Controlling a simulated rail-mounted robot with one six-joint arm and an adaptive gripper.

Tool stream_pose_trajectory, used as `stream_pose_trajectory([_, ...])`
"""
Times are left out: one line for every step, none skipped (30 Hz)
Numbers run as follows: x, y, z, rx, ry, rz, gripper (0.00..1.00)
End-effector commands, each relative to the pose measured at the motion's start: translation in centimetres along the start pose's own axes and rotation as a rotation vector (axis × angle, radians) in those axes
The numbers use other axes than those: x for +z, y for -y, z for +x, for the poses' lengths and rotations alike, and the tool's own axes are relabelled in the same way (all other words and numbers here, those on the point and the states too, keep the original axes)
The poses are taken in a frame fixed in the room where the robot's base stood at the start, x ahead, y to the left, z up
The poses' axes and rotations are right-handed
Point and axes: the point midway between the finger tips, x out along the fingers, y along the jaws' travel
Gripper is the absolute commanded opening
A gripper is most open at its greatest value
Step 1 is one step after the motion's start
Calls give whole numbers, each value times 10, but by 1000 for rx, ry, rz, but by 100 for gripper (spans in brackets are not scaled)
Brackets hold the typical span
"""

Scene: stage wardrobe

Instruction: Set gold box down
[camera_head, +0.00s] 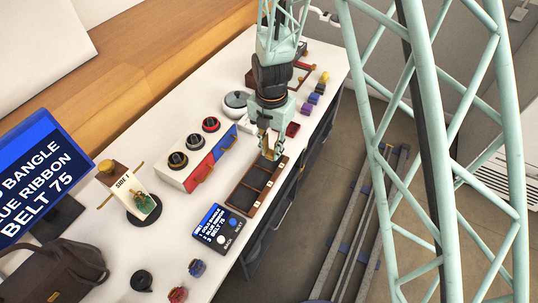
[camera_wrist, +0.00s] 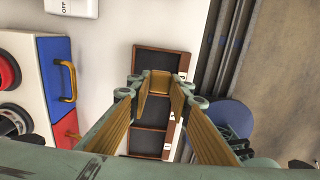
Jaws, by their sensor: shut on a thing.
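My gripper (camera_head: 268,143) points down over the far end of a dark wooden tray with compartments (camera_head: 249,209). In the wrist view my gripper (camera_wrist: 160,85) is shut on a small gold box (camera_wrist: 160,80), held between the fingertips. The tray (camera_wrist: 190,62) lies beneath it, with dark compartments visible ahead of and behind the box. In the head view the box is small and hard to tell from the fingertips. Whether the box touches the tray cannot be told.
A white cabinet with a blue and a red drawer front (camera_head: 198,171) and round items on top stands left of the tray. A small screen panel (camera_head: 220,227) lies in front. Small coloured boxes (camera_head: 313,98) line the table edge behind. The floor is to the right.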

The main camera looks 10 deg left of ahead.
Motion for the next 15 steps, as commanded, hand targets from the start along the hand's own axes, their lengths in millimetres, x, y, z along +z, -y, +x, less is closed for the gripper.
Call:
stream_pose_trajectory([0,-1,0,0,0,0,8])
stream_pose_trajectory([0,-1,0,0,0,0,8])
stream_pose_trajectory([0,-1,0,0,0,0,8])
stream_pose_trajectory([0,-1,0,0,0,0,8])
stream_pose_trajectory([0,-1,0,0,0,0,8])
stream_pose_trajectory([0,-1,0,0,0,0,8])
stream_pose_trajectory([0,-1,0,0,0,0,8])
stream_pose_trajectory([0,-1,0,0,0,0,8])
stream_pose_trajectory([0,-1,0,0,0,0,8])
stream_pose_trajectory([0,-1,0,0,0,0,8])
stream_pose_trajectory([0,-2,0,0,0,0,8])
stream_pose_trajectory([1,-4,0,0,0,-1,8])
stream_pose_trajectory([1,-5,0,1,1,-1,8])
stream_pose_trajectory([2,-8,0,1,1,-1,8])
stream_pose_trajectory([2,-11,1,2,1,-2,8])
